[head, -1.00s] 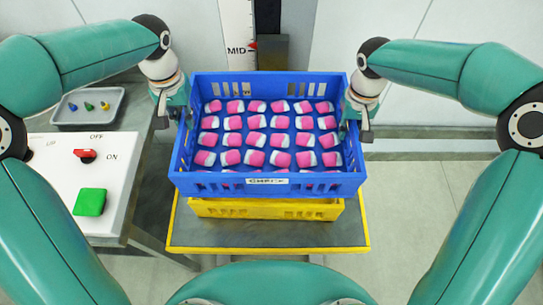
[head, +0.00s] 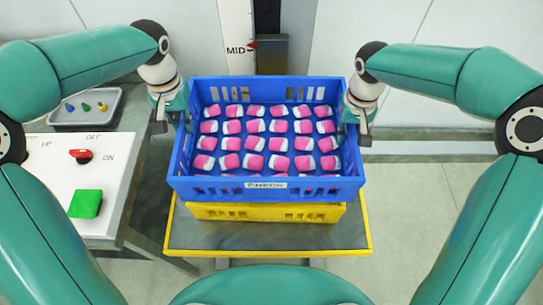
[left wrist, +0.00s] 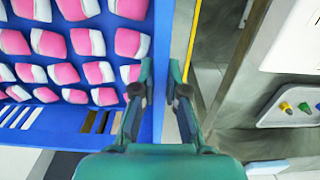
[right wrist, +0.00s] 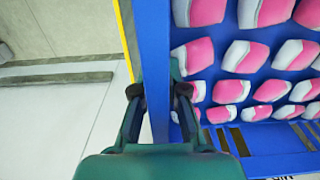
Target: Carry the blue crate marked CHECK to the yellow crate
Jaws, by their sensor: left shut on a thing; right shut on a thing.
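The blue crate marked CHECK (head: 265,188) is filled with rows of pink-and-white pieces (head: 255,126). It is over the yellow crate (head: 320,212), whose front wall shows below the blue one. I cannot tell whether the two crates touch. My left gripper (head: 180,119) is shut on the blue crate's left wall, and the left wrist view shows its fingers (left wrist: 160,78) on either side of that wall. My right gripper (head: 353,124) is shut on the right wall, as the right wrist view also shows (right wrist: 157,84). The inside of the yellow crate is hidden.
The yellow crate stands on a grey platform with a yellow edge (head: 265,252). At the left are a white panel (head: 55,190) with a red switch and green button, and a grey tray (head: 60,118). A post marked MID (head: 235,30) stands behind.

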